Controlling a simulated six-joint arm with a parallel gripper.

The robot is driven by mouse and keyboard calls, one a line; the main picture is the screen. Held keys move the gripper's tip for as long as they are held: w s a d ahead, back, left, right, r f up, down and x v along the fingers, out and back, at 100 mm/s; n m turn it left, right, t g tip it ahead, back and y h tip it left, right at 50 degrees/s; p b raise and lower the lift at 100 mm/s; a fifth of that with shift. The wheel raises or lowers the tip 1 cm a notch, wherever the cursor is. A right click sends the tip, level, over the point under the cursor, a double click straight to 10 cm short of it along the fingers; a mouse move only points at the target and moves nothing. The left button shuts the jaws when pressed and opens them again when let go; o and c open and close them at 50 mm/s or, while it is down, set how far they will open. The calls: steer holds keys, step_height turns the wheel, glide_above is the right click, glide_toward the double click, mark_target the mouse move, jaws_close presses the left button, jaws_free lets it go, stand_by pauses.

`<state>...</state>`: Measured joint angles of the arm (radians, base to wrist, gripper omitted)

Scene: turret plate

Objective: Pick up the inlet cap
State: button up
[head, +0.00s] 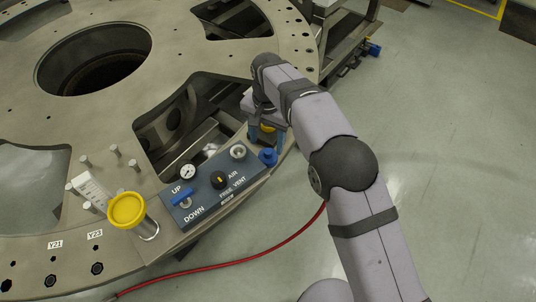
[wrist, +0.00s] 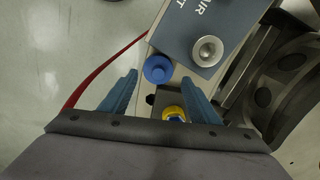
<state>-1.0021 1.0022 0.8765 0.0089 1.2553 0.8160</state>
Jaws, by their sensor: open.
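A round blue cap (head: 268,157), which I take to be the inlet cap, sits at the right end of the control panel (head: 215,190). It also shows in the wrist view (wrist: 158,68), whole and uncovered. My gripper (head: 266,144) points down over the plate's edge beside the panel, with its blue fingers apart and nothing held. In the wrist view the blue cap lies between and just beyond the fingertips (wrist: 159,78). I cannot tell whether they touch it. A smaller yellow-topped part (wrist: 174,113) shows between the fingers, partly hidden by the gripper body.
A silver fitting (head: 238,151) stands on the panel next to the blue cap. A gauge, black knob and blue lever are farther left. A yellow-capped cylinder (head: 127,209) stands at the panel's left. A red hose (head: 250,254) runs below. Large openings cut the turret plate.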

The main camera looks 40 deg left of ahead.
mark_target(268, 151)
steer(key=shift+w+d+f+p, duration=0.1)
steer(key=shift+f+p, duration=0.7)
steer(key=shift+f, duration=0.75)
steer(key=shift+w+f+p, duration=0.1)
steer(key=shift+f+p, duration=0.7)
steer(key=shift+f, duration=0.75)
steer(key=c, duration=0.7)
